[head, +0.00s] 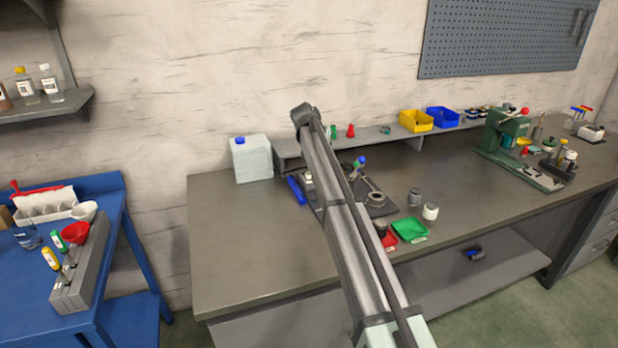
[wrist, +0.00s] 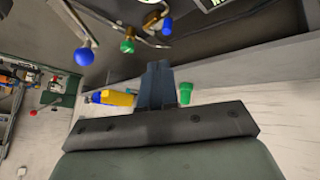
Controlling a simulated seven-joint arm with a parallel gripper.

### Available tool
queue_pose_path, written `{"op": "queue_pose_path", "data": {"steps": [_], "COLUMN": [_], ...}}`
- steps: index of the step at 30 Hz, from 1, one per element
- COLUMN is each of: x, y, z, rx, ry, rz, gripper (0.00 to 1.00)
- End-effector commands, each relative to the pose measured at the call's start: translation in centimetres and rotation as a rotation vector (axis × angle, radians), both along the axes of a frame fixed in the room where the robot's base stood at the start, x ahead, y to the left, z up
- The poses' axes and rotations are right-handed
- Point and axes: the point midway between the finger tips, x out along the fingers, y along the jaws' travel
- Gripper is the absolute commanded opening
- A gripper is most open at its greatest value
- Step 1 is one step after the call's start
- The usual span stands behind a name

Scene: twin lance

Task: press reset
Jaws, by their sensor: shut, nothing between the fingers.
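No button marked reset can be made out in either view. A dark fixture (head: 377,209) with a ring and small blue and green knobs stands on the bench, partly hidden behind my arm. In the wrist view, a blue ball-ended lever (wrist: 83,56), a green knob (wrist: 127,46) and a blue knob (wrist: 167,27) show near the top. My gripper (wrist: 158,67) is shut and empty, apart from these knobs in the picture. In the head view my arm reaches over the bench and its fingers are hidden.
A raised shelf (head: 290,150) runs along the wall with a yellow bin (head: 416,121) and a blue bin (head: 443,118). A white canister (head: 252,160) stands at left, a green press (head: 503,135) at right. Red and green trays (head: 410,229) lie near the front edge. The bench's left front is clear.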

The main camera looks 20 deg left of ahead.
Motion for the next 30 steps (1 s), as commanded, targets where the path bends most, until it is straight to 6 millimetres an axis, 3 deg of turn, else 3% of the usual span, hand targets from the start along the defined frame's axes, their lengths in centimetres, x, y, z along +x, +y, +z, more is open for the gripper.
{"op": "queue_pose_path", "data": {"steps": [1, 3, 9, 15, 30], "x": [-0.7, -1.8, -4.0, -4.9, -4.9], "y": [1.5, 2.6, 4.5, 5.1, 5.0], "z": [0.4, 0.9, 2.1, 2.6, 2.2], "rx": [-0.054, -0.124, -0.255, -0.298, -0.298], "ry": [0.001, -0.001, -0.012, -0.018, -0.018], "rz": [-0.004, -0.019, -0.061, -0.079, -0.079], "gripper": [0.00, 0.00, 0.00, 0.00, 0.00]}}
